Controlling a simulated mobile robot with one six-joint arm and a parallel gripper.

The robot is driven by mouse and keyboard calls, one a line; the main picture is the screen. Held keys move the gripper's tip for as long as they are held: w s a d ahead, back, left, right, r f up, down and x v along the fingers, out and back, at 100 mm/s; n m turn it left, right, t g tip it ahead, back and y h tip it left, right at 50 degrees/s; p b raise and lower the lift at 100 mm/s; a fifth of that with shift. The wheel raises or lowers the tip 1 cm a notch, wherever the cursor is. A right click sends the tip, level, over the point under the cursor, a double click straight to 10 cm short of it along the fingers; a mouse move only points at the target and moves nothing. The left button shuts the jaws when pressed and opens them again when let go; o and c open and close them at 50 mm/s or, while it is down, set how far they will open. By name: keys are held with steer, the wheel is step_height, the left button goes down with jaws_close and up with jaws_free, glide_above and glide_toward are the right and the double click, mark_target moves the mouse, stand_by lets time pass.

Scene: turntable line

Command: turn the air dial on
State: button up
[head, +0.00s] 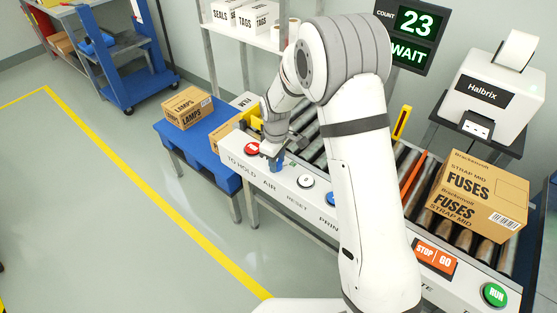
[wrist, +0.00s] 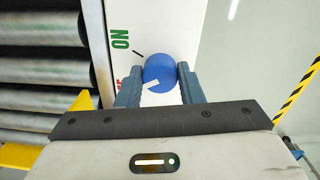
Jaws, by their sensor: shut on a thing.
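The air dial is a blue round knob (wrist: 159,70) on the white panel in the wrist view. Its white pointer mark slants to the lower left, toward red lettering (wrist: 121,85) that a finger partly hides. A green ON label (wrist: 120,39) with a short black line is at the dial's upper left, and the pointer is not on that line. My gripper (wrist: 160,82) is shut on the dial, one finger on each side. In the head view my gripper (head: 272,157) is at the panel above the AIR label (head: 269,185), with the blue dial (head: 277,168) partly showing.
A red button (head: 252,148) is just left of the dial, and a white RESET button (head: 305,181) and a blue button (head: 332,199) are to its right. Conveyor rollers (wrist: 40,72) run behind the panel. A FUSES box (head: 473,190) stands on the rollers at right.

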steer(key=shift+a+m, duration=0.1)
steer(key=shift+m, duration=0.2)
steer(key=m+b, duration=0.1)
steer(key=m, duration=0.4)
steer(key=shift+m, duration=0.3)
steer(key=m, duration=0.2)
steer(key=m+b, duration=0.1)
steer(key=m, duration=0.2)
steer(key=shift+w+a+r+m, duration=0.1)
steer(key=shift+w+r+m, duration=0.05)
steer(key=shift+m, duration=0.15)
steer(key=o, duration=1)
step_height(320, 180, up, 7)
steer(key=shift+r, duration=0.3)
